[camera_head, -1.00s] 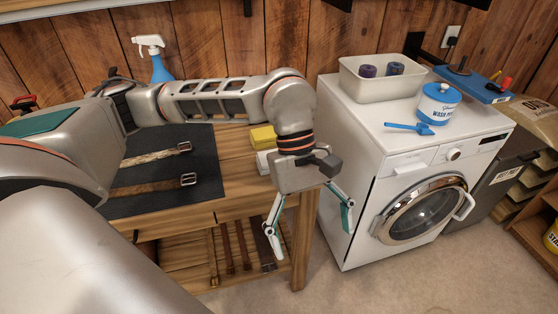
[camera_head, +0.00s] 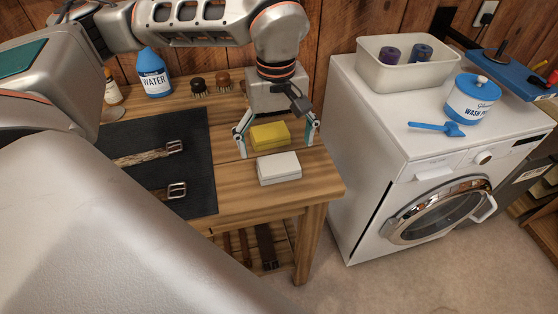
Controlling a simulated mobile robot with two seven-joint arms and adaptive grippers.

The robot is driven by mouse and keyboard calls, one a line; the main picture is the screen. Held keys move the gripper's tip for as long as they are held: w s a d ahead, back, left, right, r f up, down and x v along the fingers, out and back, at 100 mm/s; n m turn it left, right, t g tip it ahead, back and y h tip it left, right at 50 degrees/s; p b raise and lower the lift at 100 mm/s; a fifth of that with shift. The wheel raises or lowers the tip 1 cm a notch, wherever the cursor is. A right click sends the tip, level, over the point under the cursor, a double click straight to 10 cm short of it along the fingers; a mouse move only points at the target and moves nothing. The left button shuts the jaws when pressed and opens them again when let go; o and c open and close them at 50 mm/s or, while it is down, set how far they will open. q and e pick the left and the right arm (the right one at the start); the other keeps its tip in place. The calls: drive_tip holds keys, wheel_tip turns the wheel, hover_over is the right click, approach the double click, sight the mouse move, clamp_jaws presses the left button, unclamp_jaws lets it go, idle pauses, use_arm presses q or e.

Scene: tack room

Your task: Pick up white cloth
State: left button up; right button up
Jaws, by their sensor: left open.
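The white cloth (camera_head: 279,167) is a folded, flat block lying on the wooden table (camera_head: 250,200) near its right end. A yellow folded cloth or sponge (camera_head: 270,135) lies just behind it. My left gripper (camera_head: 275,149) points down, with its fingers spread wide to either side of the yellow piece. The white cloth is in front of the fingers, not between them. Nothing is visibly held, and I cannot tell whether the fingertips touch the table. My right gripper is not in view.
A black mat (camera_head: 165,165) with buckled straps lies left of the cloths. To the right, the washing machine (camera_head: 385,160) carries a white bin (camera_head: 395,75), a blue-white tub (camera_head: 472,98) and a blue scoop (camera_head: 437,128).

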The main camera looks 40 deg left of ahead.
sight(278, 163)
use_arm(q)
wheel_tip(278, 163, down, 7)
drive_tip(key=shift+w+d+r+b, duration=0.1)
drive_tip(key=shift+w+r+b, duration=0.1)
drive_tip(key=shift+b, duration=0.1)
drive_tip(key=c, duration=1.1)
